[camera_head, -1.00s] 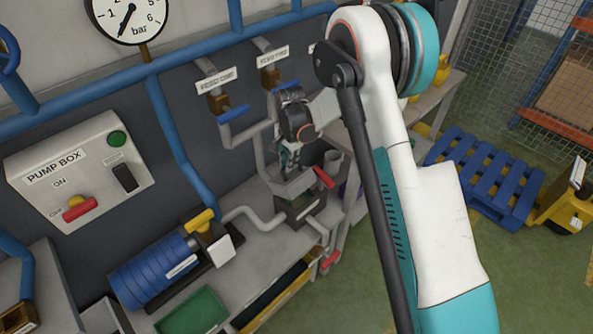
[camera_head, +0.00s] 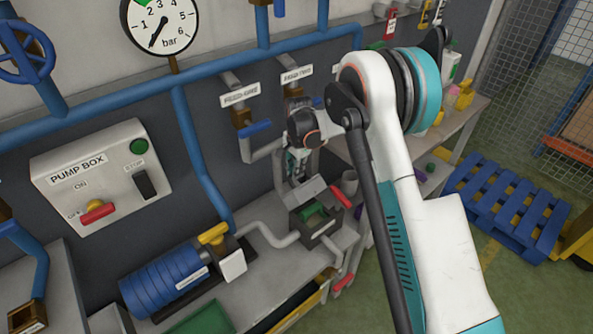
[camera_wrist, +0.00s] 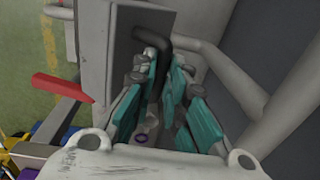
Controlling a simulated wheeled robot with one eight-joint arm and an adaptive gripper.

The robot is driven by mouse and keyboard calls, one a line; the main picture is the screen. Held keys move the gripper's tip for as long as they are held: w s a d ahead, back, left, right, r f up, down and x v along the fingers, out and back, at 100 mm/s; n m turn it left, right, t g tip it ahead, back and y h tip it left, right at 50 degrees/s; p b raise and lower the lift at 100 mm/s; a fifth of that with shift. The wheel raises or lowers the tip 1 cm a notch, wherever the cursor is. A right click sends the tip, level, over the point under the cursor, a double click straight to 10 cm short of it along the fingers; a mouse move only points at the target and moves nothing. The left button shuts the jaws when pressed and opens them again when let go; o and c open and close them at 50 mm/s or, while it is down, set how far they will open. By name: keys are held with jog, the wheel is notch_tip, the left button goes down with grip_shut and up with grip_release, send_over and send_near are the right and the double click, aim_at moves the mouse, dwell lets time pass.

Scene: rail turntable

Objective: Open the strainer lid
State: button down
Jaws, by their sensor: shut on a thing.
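The strainer (camera_head: 322,232) is a small grey box on the bench, with green showing inside its open top. Its grey lid (camera_head: 305,192) stands tilted up at the back of the box. In the wrist view the lid (camera_wrist: 138,45) is a large grey plate with a black bent handle (camera_wrist: 183,44). My gripper (camera_head: 296,172) is above the lid. In the wrist view its teal-padded fingers (camera_wrist: 163,80) are closed around the handle. The exact contact is partly hidden by the fingers.
A red lever (camera_head: 341,197) sits right beside the strainer and shows in the wrist view (camera_wrist: 55,90). Grey pipes and a blue lever (camera_head: 255,128) are close behind. A blue motor (camera_head: 165,286) is on the left. A grey cup (camera_head: 349,182) stands nearby.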

jog(key=c, duration=1.6)
grip_release()
notch_tip(320, 180, up, 12)
jog(key=shift+s+d, duration=0.25)
jog(key=shift+s, duration=0.05)
